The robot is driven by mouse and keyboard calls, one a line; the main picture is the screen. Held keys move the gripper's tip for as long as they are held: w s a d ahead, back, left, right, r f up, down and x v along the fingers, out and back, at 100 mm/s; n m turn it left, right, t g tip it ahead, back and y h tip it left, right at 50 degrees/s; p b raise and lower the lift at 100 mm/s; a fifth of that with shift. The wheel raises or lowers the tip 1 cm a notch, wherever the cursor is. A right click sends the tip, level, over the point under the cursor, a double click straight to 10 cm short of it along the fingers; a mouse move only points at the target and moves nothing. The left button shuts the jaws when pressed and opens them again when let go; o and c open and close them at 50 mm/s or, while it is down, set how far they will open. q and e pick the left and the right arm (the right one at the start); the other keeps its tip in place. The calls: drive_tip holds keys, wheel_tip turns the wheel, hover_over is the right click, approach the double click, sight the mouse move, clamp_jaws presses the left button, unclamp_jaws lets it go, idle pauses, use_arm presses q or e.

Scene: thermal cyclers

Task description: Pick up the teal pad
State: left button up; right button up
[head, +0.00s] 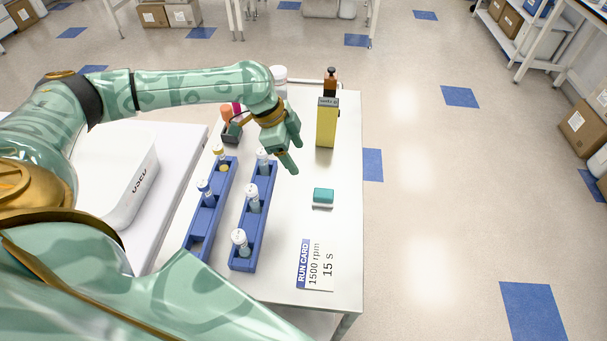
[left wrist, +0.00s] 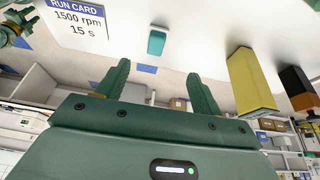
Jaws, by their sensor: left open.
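The teal pad (head: 323,195) is a small block with a white lower edge, lying on the white table right of the blue racks. It also shows in the left wrist view (left wrist: 156,43), beyond and between the fingers. My left gripper (head: 293,156) hangs above the table, up and to the left of the pad in the head view, apart from it. Its fingers (left wrist: 160,84) are spread with nothing between them. My right gripper is not clearly seen in either view.
Two blue racks (head: 246,262) with capped tubes stand left of the pad. A yellow box (head: 326,127) stands at the back, and it also shows in the wrist view (left wrist: 250,82). A run card (head: 316,265) lies in front. The table around the pad is clear.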

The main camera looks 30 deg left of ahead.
use_arm(q)
drive_tip(key=b, duration=0.1)
approach(321, 193)
drive_tip(key=x, duration=0.1)
drive_tip(key=b+x, duration=0.1)
drive_tip(key=x, duration=0.2)
drive_tip(key=shift+w+a+f, duration=0.15)
drive_tip(key=shift+a+f, duration=0.15)
drive_tip(key=shift+f, duration=0.1)
drive_tip(key=shift+d+f+b, duration=0.35)
drive_tip(key=shift+f, duration=0.1)
drive_tip(key=b+x, duration=0.1)
drive_tip(key=x, duration=0.3)
drive_tip(key=shift+w+d+f, duration=0.15)
drive_tip(key=shift+d+f, duration=0.1)
drive_tip(key=shift+d, duration=0.05)
use_arm(e)
drive_tip(key=f, duration=0.1)
drive_tip(key=s+f, duration=0.1)
drive_tip(key=d+f, duration=0.1)
drive_tip(key=f, duration=0.1)
drive_tip(key=shift+s, duration=0.2)
use_arm(q)
drive_tip(key=shift+c, duration=0.3)
drive_tip(key=c, duration=1)
use_arm(e)
drive_tip(key=shift+d, duration=0.25)
